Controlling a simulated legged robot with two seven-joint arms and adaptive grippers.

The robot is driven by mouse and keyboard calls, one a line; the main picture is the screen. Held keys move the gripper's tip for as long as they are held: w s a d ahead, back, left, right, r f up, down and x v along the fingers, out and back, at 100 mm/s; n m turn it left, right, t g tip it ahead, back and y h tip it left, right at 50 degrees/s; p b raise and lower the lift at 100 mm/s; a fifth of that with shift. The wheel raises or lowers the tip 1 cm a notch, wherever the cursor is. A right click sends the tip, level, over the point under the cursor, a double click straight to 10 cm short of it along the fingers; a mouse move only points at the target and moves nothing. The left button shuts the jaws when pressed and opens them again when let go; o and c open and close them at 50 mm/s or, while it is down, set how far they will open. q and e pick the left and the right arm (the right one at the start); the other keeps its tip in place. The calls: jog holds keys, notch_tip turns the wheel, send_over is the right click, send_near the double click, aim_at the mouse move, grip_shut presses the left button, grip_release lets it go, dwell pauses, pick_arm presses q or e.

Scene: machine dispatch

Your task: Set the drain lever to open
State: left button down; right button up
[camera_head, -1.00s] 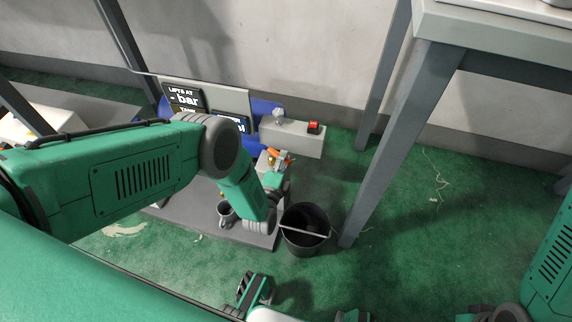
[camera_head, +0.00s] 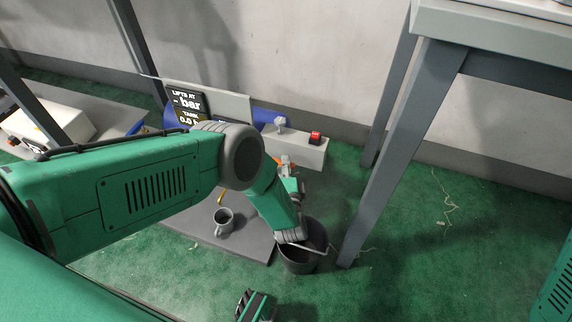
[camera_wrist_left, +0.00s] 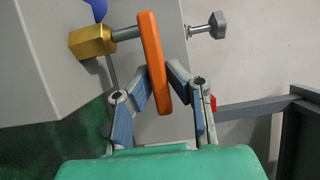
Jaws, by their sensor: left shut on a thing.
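The drain lever (camera_wrist_left: 149,50) is an orange bar beside a brass valve body (camera_wrist_left: 92,41), joined by a grey stem. In the wrist view it stands nearly upright, slightly tilted, crosswise to the stem. My left gripper (camera_wrist_left: 158,78) is shut on the lever's lower part, a finger on each side. In the head view, only a bit of orange lever (camera_head: 281,160) shows beside my left gripper (camera_head: 289,168), low by the machine. My forearm hides much of the machine there.
A dark bucket (camera_head: 296,266) stands right below my left wrist. A grey box with a red switch (camera_head: 315,136) is behind. A table leg (camera_head: 394,150) stands close on the right; green floor beyond is open.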

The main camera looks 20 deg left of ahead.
pick_arm(q)
jog(key=shift+s+d+f, duration=0.1)
jog(key=shift+s+f, duration=0.1)
jog(key=shift+f, duration=0.1)
jog(key=c, duration=1.6)
grip_release()
jog(key=shift+o, duration=0.2)
jog(key=shift+w+r, duration=0.1)
jog(key=v, duration=1.2)
